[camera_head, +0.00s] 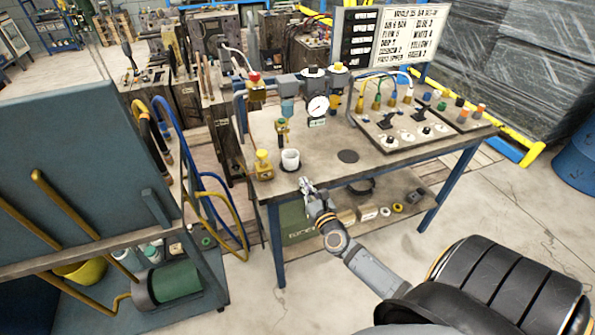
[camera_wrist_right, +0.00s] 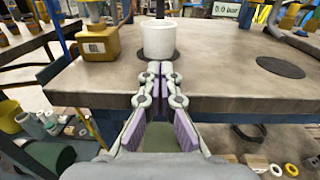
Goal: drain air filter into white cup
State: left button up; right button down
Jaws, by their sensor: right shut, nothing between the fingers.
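The white cup (camera_head: 290,159) stands upright on a dark round pad near the front left edge of the workbench. It also shows straight ahead in the right wrist view (camera_wrist_right: 160,42). What looks like the air filter, with a blue-green bowl (camera_head: 287,107), hangs on the grey pipe line above and behind the cup. My right gripper (camera_head: 305,183) is at the bench's front edge, just in front of the cup. Its fingertips (camera_wrist_right: 160,68) are together and empty, and whether they touch the cup is unclear. My left gripper is not in view.
A yellow block-like fitting (camera_wrist_right: 99,42) stands left of the cup. A pressure gauge (camera_head: 318,106) and yellow-and-blue fittings are behind. A dark disc (camera_head: 348,156) lies right on the bench (camera_head: 325,168). A control panel (camera_head: 400,128) fills the right. A blue cart (camera_head: 75,150) stands left.

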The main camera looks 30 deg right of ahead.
aim_at(294, 166)
jog(key=x, duration=0.6)
jog(key=shift+w, duration=0.25)
jog(key=shift+b+x, duration=0.4)
jog(key=shift+x, duration=0.75)
jog(key=shift+a+f, duration=0.1)
